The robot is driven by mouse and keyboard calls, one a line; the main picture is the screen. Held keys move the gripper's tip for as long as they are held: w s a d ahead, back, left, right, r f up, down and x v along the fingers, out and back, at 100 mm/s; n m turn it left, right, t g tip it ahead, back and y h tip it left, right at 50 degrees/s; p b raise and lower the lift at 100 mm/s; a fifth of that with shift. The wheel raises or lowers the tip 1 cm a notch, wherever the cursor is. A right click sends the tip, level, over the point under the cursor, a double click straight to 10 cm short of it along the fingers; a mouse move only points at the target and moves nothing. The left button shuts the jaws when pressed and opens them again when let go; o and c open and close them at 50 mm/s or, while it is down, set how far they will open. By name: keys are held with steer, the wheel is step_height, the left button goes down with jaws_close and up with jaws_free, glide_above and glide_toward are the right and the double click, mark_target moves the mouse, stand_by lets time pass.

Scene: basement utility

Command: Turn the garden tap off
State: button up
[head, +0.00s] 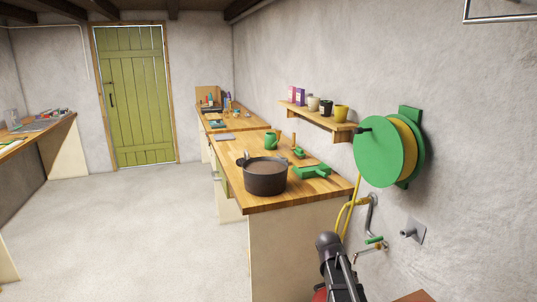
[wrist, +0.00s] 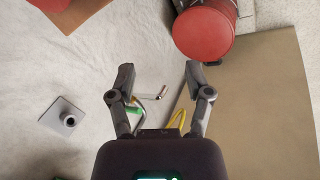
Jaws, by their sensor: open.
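The garden tap (head: 361,250) sticks out low from the right wall, past the bench end, with a green lever handle (head: 374,240). A yellow hose (head: 349,210) runs down beside it from the reel. In the wrist view my gripper (wrist: 159,76) is open and empty, its two fingers wide apart. The tap's silver pipe (wrist: 155,95) and green handle (wrist: 136,112) show in the gap between the fingers, with the handle nearer the left finger. I see no finger touching the tap; the depth between them is hard to judge. The left finger partly hides the handle.
A grey fitting on a square plate (head: 413,232) juts from the wall to the right of the tap. The green hose reel (head: 381,151) hangs above. The wooden bench (head: 290,196) holds a dark pot (head: 265,178). Open floor (head: 150,230) lies to the left.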

steer(key=s+a+r+n+y+p, duration=0.1)
steer(key=s+a+r+y+p, duration=0.1)
steer(key=s, duration=0.5)
steer(key=s+a+r+y+p, duration=0.3)
steer(key=s+a+r+p, duration=0.2)
steer(key=s+a, duration=0.2)
steer(key=shift+s+a+n+g, duration=0.3)
steer(key=shift+s+n+g, duration=0.1)
steer(key=shift+s, duration=0.2)
stand_by(0.4)
